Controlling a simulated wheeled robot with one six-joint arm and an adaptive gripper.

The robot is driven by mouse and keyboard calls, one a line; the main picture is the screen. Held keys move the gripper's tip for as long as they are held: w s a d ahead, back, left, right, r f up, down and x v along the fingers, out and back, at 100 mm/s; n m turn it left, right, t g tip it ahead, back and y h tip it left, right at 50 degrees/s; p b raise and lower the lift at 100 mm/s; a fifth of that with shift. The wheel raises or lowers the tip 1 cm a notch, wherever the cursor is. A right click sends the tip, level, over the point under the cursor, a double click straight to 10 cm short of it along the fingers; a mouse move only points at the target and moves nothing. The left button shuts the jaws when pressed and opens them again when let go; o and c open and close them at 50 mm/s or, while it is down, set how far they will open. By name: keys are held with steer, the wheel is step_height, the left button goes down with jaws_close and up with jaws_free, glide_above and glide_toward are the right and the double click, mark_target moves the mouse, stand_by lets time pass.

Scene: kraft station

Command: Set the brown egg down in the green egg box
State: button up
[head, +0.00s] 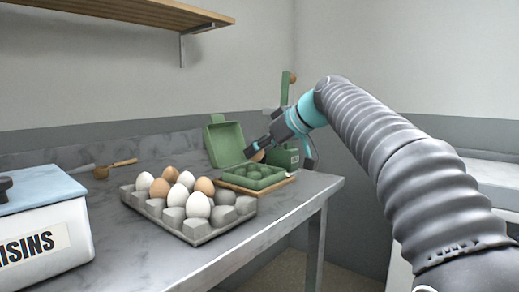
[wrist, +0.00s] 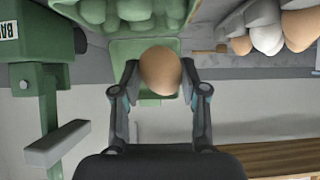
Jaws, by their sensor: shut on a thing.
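My gripper (head: 254,149) is above the green egg box (head: 262,182), shut on the brown egg (head: 259,156). The wrist view shows the brown egg (wrist: 160,71) between the two fingers, clear of the box. The green egg box stands open on a wooden board, its lid (head: 226,144) raised at the back left. The wrist view shows part of the green box (wrist: 145,48) beyond the egg. My gripper hides some of the box.
A grey egg tray (head: 190,232) with several white and brown eggs stands left of the box. A green device (head: 289,157) with a tall post stands close behind, to the right. A white raisins container (head: 45,240) is at the front left. The counter's right edge is near.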

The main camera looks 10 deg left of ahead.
steer(key=shift+f+b, duration=1.95)
steer(key=shift+f, duration=0.35)
stand_by(1.3)
steer(key=o, duration=0.9)
steer(key=v, duration=1.1)
steer(key=s+d+f+m+h+p, duration=0.1)
steer(key=s+d+f+m+h, duration=0.2)
steer(key=s+d+f, duration=0.5)
steer(key=s+d+f+m+h, duration=0.3)
steer(key=s+d+f+m, duration=0.2)
steer(key=s+d+f, duration=0.3)
steer(key=s+d+f+m+h+p, duration=0.1)
steer(key=s+d+f+m+h, duration=0.3)
steer(key=f, duration=1.4)
steer(key=shift+s+d+m+t+p, duration=0.15)
steer(key=shift+s+d, duration=0.5)
steer(key=shift+s, duration=0.8)
steer(key=shift+s+d+m+t+p, duration=0.15)
steer(key=shift+s+d, duration=0.5)
steer(key=shift+s, duration=0.8)
steer(key=shift+s+d+m+t, duration=0.15)
steer(key=shift+s+d, duration=0.5)
steer(key=shift+s, duration=0.8)
